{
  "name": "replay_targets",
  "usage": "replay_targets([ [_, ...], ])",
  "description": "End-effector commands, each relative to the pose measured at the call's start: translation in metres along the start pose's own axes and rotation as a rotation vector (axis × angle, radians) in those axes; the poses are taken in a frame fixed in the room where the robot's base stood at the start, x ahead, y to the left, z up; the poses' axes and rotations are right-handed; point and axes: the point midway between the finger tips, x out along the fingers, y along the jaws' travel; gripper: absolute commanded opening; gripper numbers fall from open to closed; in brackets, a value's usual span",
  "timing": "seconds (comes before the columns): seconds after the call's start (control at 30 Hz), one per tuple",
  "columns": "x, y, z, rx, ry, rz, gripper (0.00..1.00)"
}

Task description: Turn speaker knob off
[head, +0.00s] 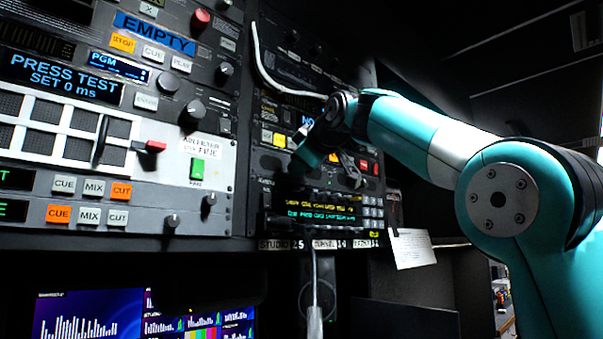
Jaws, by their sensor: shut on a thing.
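My gripper (326,160) is at the narrower rack panel (283,108) right of centre in the head view, its fingers against or very close to the panel face. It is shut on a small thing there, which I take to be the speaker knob. The gripper hides the knob, so its pointer and setting cannot be read. My teal arm reaches in from the right.
A left rack panel (217,148) carries several black knobs, lit buttons and a red-handled lever (153,147). A paper note (411,248) hangs at lower right. Monitors (90,313) glow below. Open dark space lies upper right.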

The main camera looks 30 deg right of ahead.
Motion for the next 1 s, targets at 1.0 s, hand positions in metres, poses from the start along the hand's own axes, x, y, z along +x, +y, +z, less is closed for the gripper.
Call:
replay_targets([
  [1.0,0.0014,-0.0026,0.0006,-0.173,-0.007,0.058,0.41],
])
